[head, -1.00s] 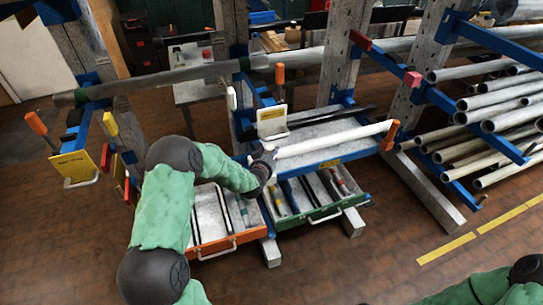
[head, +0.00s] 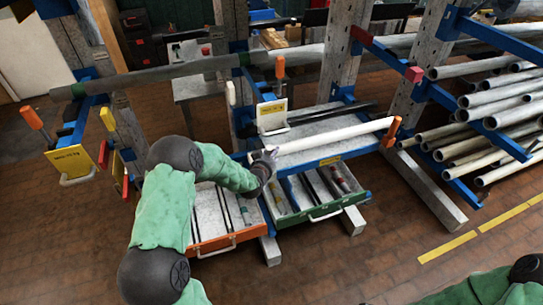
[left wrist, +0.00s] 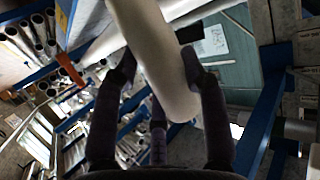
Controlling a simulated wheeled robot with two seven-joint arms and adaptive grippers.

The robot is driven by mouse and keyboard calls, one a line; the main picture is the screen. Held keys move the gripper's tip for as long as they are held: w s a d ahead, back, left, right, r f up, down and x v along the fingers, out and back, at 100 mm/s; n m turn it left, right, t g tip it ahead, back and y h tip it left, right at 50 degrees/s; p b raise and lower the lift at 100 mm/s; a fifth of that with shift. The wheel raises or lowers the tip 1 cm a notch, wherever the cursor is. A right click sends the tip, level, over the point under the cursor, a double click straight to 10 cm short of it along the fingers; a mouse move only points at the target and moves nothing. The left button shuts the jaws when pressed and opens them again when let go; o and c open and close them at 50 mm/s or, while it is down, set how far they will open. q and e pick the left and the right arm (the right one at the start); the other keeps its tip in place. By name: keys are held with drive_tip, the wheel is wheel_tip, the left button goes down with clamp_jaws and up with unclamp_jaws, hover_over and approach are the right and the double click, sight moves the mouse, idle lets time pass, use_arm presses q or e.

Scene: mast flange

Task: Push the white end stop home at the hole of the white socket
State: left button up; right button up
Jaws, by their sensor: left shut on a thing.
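My left gripper (head: 270,153) is at the front left of the rack shelf, beside the near end of a long white tube. In the head view the hand mostly hides the held piece. I cannot make out the white socket or its hole, nor whether the end stop touches it. My right gripper is out of view.
The long white tube (head: 330,138) lies along the shelf, with an orange stop (head: 393,131) at its right end. Below are an orange drawer (head: 228,243) and a green drawer (head: 322,211), both open. Grey pipes (head: 490,125) fill the right rack.

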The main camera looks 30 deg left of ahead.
use_arm(q)
drive_tip(key=shift+f+b, duration=0.55)
drive_tip(key=shift+f, duration=0.1)
drive_tip(key=o, duration=1.3)
drive_tip(key=shift+s, duration=0.15)
drive_tip(key=v, duration=1.1)
drive_tip(key=shift+s+d+r, duration=0.1)
drive_tip(key=shift+s, duration=0.25)
drive_tip(key=s+d+f+g+h, duration=0.2)
drive_tip(key=d+f+g+h, duration=0.1)
drive_tip(key=d+f, duration=0.6)
drive_tip(key=s+d+f+g+h, duration=0.1)
drive_tip(key=s+d+f+g, duration=0.2)
drive_tip(key=s+d+f, duration=0.2)
drive_tip(key=s+d+f+g+h, duration=0.1)
drive_tip(key=s+d+f+g, duration=0.2)
drive_tip(key=s+d+f, duration=0.3)
drive_tip(key=s+d+f+g+h, duration=0.2)
drive_tip(key=s+d+f+g, duration=0.2)
drive_tip(key=s+f, duration=0.3)
drive_tip(key=shift+s+d+f, duration=0.1)
drive_tip(key=shift+s+d, duration=0.3)
drive_tip(key=shift+s, duration=0.35)
drive_tip(key=shift+s+d, duration=0.4)
drive_tip(key=shift+s, duration=0.35)
